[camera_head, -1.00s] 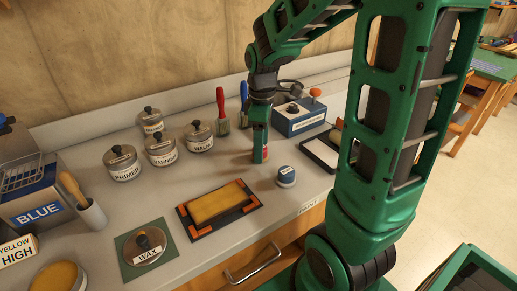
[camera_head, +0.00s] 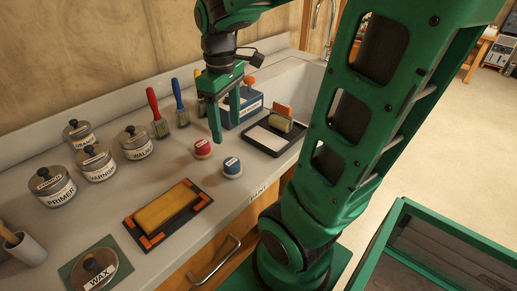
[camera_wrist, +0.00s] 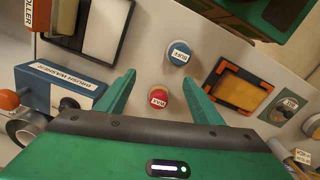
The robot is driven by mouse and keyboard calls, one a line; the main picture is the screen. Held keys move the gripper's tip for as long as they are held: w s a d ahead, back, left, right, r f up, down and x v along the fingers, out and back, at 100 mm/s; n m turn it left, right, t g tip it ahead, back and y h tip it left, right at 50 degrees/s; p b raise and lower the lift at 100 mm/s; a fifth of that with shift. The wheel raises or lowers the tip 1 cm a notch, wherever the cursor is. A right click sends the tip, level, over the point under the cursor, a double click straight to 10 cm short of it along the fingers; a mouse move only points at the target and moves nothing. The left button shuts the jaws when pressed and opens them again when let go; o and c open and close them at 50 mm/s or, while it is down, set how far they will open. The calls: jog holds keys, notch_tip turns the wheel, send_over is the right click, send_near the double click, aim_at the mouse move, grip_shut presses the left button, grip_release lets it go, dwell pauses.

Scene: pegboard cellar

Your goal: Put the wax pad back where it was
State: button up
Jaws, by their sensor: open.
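A round tin with a dark knob, labelled WAX (camera_head: 95,270), sits on a green mat (camera_head: 72,268) at the counter's front left. In the wrist view a similar round knobbed thing (camera_wrist: 282,110) shows at the right. A yellow rectangular pad (camera_head: 165,207) lies in a black tray with orange corners (camera_head: 207,201); it also shows in the wrist view (camera_wrist: 240,88). Which one is the wax pad I cannot tell. My gripper (camera_head: 225,117) is open and empty, above the counter near a red-topped round piece (camera_head: 203,149). That piece shows between the fingers in the wrist view (camera_wrist: 158,99).
A blue-topped round piece (camera_head: 232,167) stands beside the red one. A blue box (camera_head: 245,108) and a black-rimmed tray (camera_head: 268,140) lie right. Counter between the tins and yellow pad is clear.

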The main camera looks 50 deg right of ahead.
jog(key=s+d+f+m, duration=0.1)
jog(key=s+f+m, duration=0.3)
jog(key=s+m, duration=0.5)
jog(key=s, duration=0.4)
jog(key=shift+s+d+m, duration=0.15)
jog(key=shift+d+m, duration=0.15)
jog(key=shift+d, duration=0.05)
jog(key=shift+f, duration=0.1)
jog(key=shift+w+f, duration=0.35)
jog(key=shift+w, duration=0.4)
jog(key=shift+s+r, duration=0.1)
jog(key=shift+s, duration=0.05)
